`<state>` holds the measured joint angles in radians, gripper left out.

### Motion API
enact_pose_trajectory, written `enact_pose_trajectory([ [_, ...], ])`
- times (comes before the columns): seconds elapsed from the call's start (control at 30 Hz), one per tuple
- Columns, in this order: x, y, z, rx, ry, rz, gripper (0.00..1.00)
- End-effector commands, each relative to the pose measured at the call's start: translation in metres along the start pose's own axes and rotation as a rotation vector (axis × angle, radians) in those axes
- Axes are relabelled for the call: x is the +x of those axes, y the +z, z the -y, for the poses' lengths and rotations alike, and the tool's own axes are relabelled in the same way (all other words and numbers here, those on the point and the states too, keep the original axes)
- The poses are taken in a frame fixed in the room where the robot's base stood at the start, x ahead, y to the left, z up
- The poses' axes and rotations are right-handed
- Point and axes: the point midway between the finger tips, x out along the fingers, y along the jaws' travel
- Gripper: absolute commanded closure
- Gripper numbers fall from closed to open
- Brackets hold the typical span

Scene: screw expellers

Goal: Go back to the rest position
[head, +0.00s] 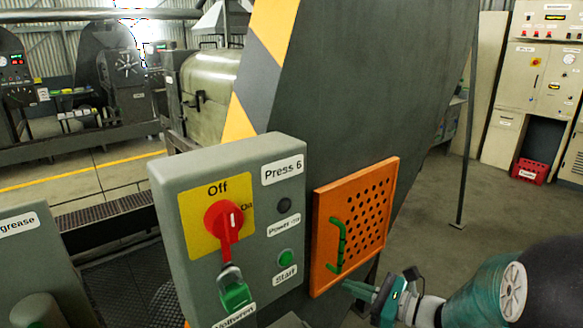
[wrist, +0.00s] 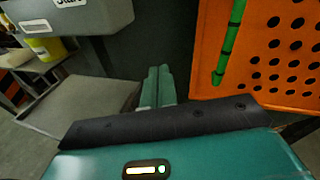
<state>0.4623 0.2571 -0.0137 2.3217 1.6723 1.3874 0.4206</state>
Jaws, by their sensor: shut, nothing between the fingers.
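My gripper (head: 348,285) is at the lower right of the head view, its arm reaching in from the right edge. Its two teal fingers are together and empty. In the wrist view the fingers (wrist: 158,80) point away from the camera, left of an orange perforated panel (wrist: 285,60). The panel (head: 371,205) has a green handle (head: 337,246) at its left side and appears closed. The fingertips appear just below the panel in the head view; I cannot tell the exact gap.
A grey control box (head: 172,205) marked "Press 6" stands left of the panel, with a red rotary switch (head: 224,217) and a green start button (head: 285,256). A dark machine wall (head: 350,80) rises behind. Open floor (head: 450,200) lies to the right, with a thin post (head: 468,140).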

Motion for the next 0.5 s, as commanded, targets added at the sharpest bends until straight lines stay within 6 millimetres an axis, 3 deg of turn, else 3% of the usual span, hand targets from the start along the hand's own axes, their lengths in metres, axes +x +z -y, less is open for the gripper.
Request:
enact_pose_trajectory([
  [0.03, 0.006, 0.013, -0.021, -0.086, 0.08, -0.039, 1.0],
  [0.13, 0.01, 0.027, -0.065, -0.273, 0.25, -0.134, 1.0],
  [0.3, -0.002, 0.038, -0.125, -0.623, 0.515, -0.293, 1.0],
  [0.5, -0.036, 0.042, -0.164, -1.075, 0.783, -0.477, 1.0],
])
